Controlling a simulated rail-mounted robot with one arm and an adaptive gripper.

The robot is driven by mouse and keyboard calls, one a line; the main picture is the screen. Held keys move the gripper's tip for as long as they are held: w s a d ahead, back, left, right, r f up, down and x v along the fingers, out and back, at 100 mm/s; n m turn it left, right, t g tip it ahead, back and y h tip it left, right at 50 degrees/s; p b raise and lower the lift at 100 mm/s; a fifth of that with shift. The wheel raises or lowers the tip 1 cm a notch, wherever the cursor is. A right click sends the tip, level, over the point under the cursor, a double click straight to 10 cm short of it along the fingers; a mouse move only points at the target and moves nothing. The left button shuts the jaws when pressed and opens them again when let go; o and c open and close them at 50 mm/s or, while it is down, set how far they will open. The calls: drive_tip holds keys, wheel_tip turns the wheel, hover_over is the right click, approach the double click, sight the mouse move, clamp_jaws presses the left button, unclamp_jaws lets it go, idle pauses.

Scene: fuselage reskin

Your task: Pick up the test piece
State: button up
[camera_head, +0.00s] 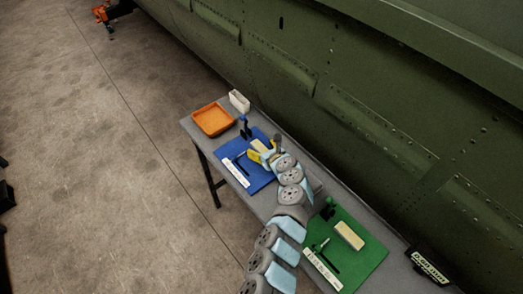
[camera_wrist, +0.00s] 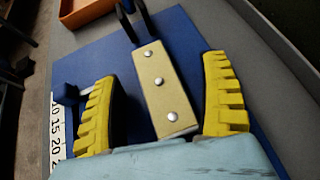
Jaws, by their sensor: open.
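A beige block with three round metal rivets (camera_wrist: 163,95) lies over the blue mat (camera_wrist: 95,55). It appears to be the test piece. My gripper (camera_wrist: 160,70) is open. Its yellow, ridged fingers stand on either side of the block, with a gap on each side, and the block's near end reaches close to my palm. In the head view the block (camera_head: 260,145) is partly hidden by my gripper (camera_head: 262,156) over the blue mat (camera_head: 232,170). Another beige block (camera_head: 349,236) lies on the green mat (camera_head: 372,258) at the right.
A dark two-pronged part (camera_wrist: 132,22) stands at the block's far end. An orange tray (camera_head: 213,119) and white box (camera_head: 239,101) sit at the far end, below the green fuselage (camera_head: 330,110).

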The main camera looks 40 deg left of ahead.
clamp_jaws()
idle(0.3)
drive_tip(key=shift+r, duration=0.1)
